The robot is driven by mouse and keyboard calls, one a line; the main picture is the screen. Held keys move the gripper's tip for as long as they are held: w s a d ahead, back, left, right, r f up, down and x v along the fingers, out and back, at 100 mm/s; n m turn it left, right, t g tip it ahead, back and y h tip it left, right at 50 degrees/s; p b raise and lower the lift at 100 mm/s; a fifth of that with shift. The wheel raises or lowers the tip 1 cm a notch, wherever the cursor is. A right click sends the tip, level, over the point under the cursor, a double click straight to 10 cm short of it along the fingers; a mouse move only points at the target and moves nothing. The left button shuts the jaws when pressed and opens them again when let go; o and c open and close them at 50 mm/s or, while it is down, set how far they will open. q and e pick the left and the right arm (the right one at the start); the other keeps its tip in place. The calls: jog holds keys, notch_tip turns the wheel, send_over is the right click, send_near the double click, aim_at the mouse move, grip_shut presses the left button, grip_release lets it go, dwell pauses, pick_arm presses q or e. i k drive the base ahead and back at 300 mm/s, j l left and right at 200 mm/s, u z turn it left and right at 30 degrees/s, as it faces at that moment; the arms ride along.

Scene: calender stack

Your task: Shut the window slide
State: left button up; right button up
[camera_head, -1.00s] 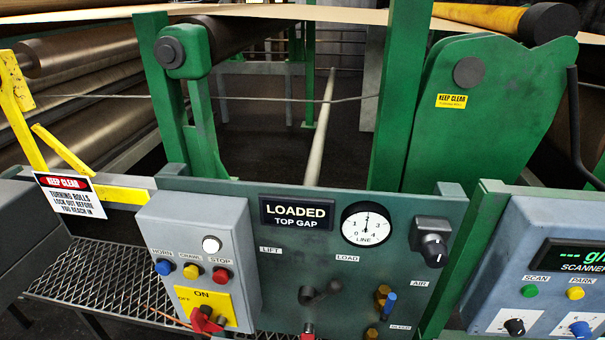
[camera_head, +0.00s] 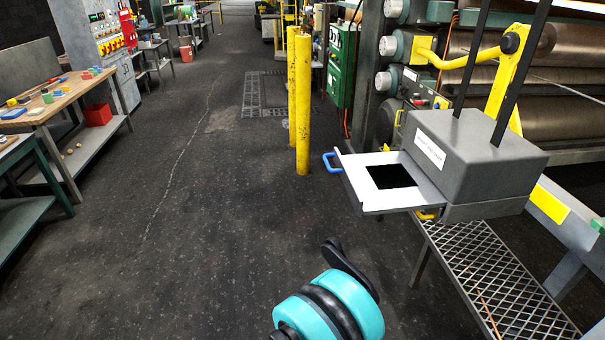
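The window slide (camera_head: 407,197) is a flat pale grey plate with a square dark opening. It sticks out to the left from the low base of a grey box (camera_head: 475,145). A blue handle (camera_head: 332,163) is at its outer left end. A small yellow handle-like part (camera_head: 425,214) shows under the plate near the box. A teal and black part of my own arm is at the bottom middle, apart from the slide.
Two yellow posts (camera_head: 302,100) stand behind and left of the slide. A mesh walkway (camera_head: 490,280) runs below the box, with large brown rolls (camera_head: 470,80) behind. A workbench (camera_head: 60,95) is at far left. The dark floor between is open.

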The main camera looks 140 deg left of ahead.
aim_at(388, 183)
jog(key=u, duration=4.45)
